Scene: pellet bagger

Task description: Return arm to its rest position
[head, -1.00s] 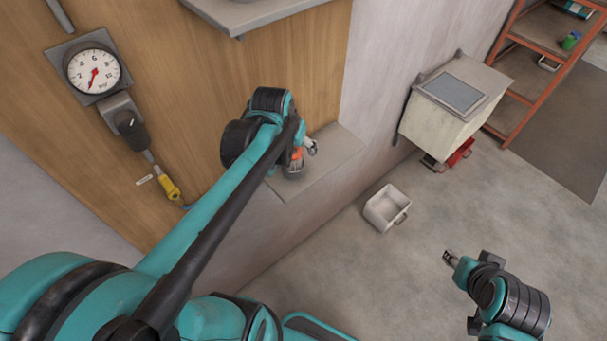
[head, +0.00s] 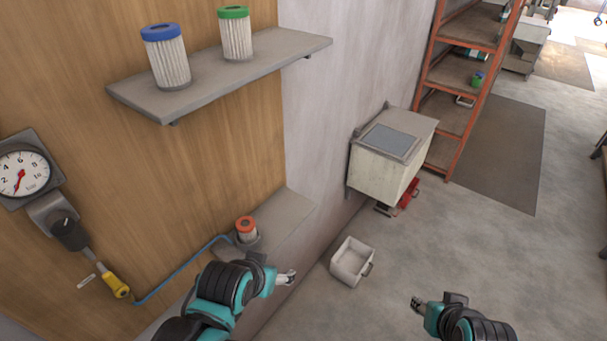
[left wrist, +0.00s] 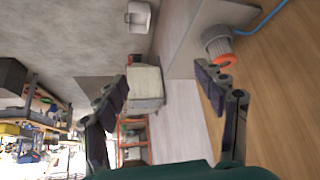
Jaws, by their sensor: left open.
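My left arm comes in at the bottom of the head view, and its gripper (head: 287,278) is in front of the low ledge, to the right of the orange-capped filter (head: 246,230). In the left wrist view the left gripper (left wrist: 172,95) has its two fingers wide apart with nothing between them. The orange-capped filter also shows in the left wrist view (left wrist: 218,45), beyond one finger and apart from it. My right gripper (head: 418,303) is at the lower right over the floor; its fingers are too small to judge.
A shelf (head: 215,76) holds a blue-capped filter (head: 166,57) and a green-capped filter (head: 235,33). A gauge (head: 22,172) and yellow connector (head: 117,287) are on the wooden wall. A white bin (head: 352,262) stands on the floor near a wall-mounted box (head: 385,165). Open floor lies right.

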